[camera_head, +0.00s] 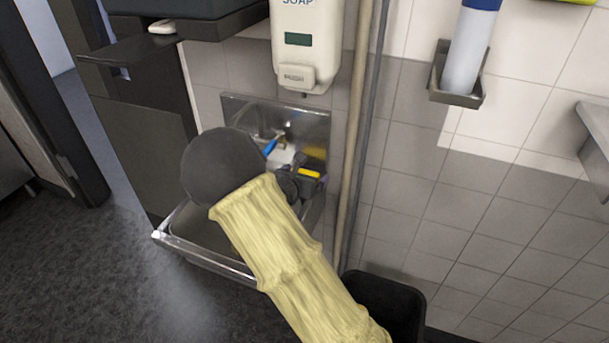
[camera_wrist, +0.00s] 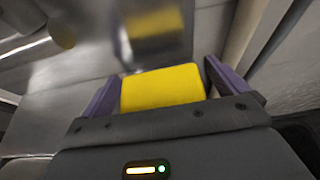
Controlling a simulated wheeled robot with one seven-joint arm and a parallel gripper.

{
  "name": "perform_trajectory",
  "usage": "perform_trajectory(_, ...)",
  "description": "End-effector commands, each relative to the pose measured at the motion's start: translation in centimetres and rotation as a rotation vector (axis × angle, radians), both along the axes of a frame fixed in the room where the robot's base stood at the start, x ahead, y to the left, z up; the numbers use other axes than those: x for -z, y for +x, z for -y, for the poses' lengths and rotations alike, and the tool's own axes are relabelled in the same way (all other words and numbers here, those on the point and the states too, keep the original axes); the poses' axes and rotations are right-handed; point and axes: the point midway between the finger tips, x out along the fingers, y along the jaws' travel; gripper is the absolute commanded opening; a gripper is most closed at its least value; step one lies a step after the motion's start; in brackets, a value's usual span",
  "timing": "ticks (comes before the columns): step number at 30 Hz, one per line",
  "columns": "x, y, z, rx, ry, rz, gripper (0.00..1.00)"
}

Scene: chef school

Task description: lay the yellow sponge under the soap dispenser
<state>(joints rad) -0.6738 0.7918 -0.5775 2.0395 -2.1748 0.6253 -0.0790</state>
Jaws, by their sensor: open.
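The yellow sponge (camera_head: 310,173) shows as a small strip beside my dark gripper (camera_head: 296,180) in the head view, at the back of the sink. In the wrist view the sponge (camera_wrist: 162,90) lies between the two purple fingers of my gripper (camera_wrist: 162,70). The white soap dispenser (camera_head: 306,45) hangs on the wall above the sponge and the sink. My arm hides part of the sink, and the underside of the sponge is hidden.
A metal sink (camera_head: 190,245) with a shiny backsplash (camera_head: 310,122) is around my gripper. A blue-handled tap part (camera_head: 271,147) is just left of it. Vertical pipes (camera_head: 356,130) run close on the right. A black bin (camera_head: 400,300) stands below right.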

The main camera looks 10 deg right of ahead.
Motion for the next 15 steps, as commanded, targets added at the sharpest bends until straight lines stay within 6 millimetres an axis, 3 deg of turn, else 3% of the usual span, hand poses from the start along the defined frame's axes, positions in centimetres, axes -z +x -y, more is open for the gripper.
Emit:
perform_trajectory(5, -1.0, -1.5, -1.2, -0.002, 0.002, 0.001, 0.99)
perform_trajectory(15, -3.6, -6.7, -4.6, -0.004, 0.003, 0.001, 0.99)
